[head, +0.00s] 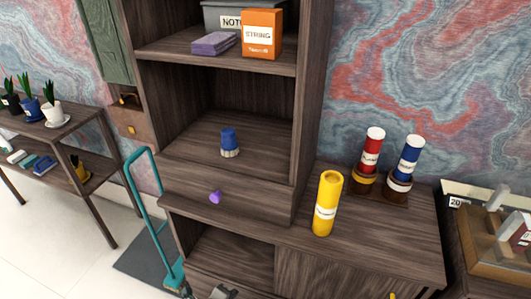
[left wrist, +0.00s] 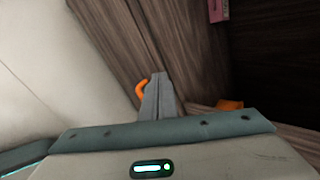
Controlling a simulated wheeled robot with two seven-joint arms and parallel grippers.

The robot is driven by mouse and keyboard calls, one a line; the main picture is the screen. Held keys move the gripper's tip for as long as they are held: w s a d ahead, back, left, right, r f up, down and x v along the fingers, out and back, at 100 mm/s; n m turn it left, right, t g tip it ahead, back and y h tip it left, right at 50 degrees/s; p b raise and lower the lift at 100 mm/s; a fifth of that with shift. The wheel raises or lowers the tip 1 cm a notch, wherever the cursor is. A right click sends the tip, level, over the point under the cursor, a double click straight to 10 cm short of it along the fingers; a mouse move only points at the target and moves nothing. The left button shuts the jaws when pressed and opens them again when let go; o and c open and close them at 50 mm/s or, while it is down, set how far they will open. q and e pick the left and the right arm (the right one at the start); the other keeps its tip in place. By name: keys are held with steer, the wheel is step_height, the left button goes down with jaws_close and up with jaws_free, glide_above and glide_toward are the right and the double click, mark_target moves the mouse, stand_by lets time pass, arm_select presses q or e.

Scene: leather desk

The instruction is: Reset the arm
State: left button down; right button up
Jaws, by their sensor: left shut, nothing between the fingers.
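My left gripper (head: 222,292) shows only at the bottom edge of the head view, in front of the low open shelf of the wooden cabinet. In the left wrist view its fingers (left wrist: 158,95) are together with nothing between them. They point toward dark wood panels beside an orange hook-shaped handle (left wrist: 141,90). My right gripper is in neither view.
A yellow cylinder (head: 326,204) stands on the low cabinet. Red (head: 371,152) and blue (head: 407,160) cylinders stand behind it. A blue-capped item (head: 229,142) sits in the cubby above a purple knob (head: 215,197). A teal cart handle (head: 150,215) rises at left.

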arm_select(q)
steer(key=s+a+f+n+g+y, duration=0.1)
steer(key=s+a+f+n, duration=0.1)
steer(key=s+f+n, duration=0.3)
steer(key=s+a+f+n+y, duration=0.1)
steer(key=s+a+f+n, duration=0.2)
steer(key=s+n, duration=0.7)
steer(key=s+a+f+n+g, duration=0.1)
steer(key=s+f+n, duration=0.5)
steer(key=s, duration=0.6)
steer(key=shift+s+a+f+n+g+y+p, duration=0.3)
steer(key=shift+a+f+n+y+p, duration=0.1)
steer(key=shift+a+n, duration=0.5)
